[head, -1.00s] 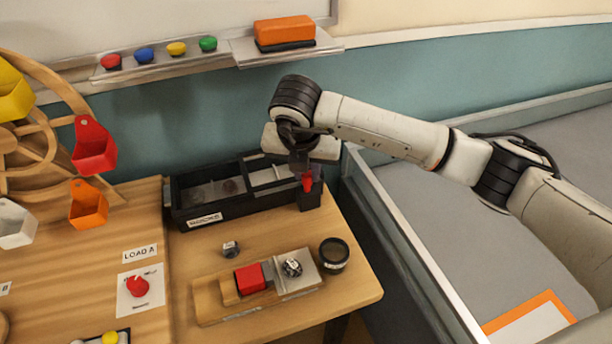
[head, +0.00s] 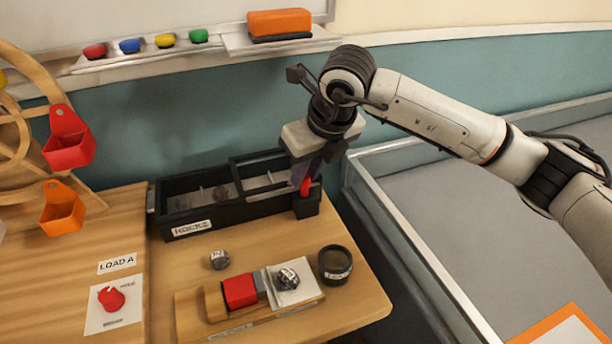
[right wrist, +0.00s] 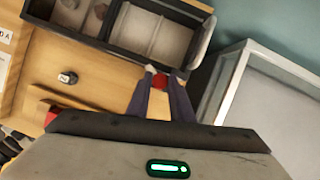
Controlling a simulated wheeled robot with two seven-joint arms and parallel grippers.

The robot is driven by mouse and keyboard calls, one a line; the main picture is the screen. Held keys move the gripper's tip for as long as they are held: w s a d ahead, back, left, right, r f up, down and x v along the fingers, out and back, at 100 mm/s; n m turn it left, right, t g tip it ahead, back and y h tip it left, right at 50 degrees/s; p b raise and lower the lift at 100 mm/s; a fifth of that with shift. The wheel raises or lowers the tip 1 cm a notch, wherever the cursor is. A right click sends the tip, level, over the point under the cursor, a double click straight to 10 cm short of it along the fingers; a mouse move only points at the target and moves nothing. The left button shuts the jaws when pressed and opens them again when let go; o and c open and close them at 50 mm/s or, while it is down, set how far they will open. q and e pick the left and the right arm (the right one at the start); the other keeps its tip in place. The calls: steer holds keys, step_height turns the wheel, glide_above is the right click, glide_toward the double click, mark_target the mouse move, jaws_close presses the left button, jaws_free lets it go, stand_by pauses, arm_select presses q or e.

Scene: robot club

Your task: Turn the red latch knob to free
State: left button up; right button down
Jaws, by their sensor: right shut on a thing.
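The red knob (head: 111,298) sits on a white card (head: 99,321) on the wooden table at the lower left, below a "LOAD A" label. The card's print is too small to read surely. My right gripper (head: 308,178) is far from it, pointing down at the right end of the black tray. It is shut on a slim red object (head: 305,187) that stands at a small black holder (head: 306,206). In the right wrist view the red object (right wrist: 160,81) shows between the fingertips. Its lower part is hidden. My left gripper is out of view.
A black divided tray (head: 200,229) stands at the table's back. A wheel with red and orange buckets (head: 62,209) stands at left.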

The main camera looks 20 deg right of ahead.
steer(key=shift+n, duration=0.3)
steer(key=c, duration=1.6)
jaws_free()
steer(key=shift+o, duration=0.2)
steer(key=v, duration=1)
steer(key=shift+r, duration=0.15)
steer(key=shift+s+d, duration=0.1)
steer(key=shift+d, duration=0.05)
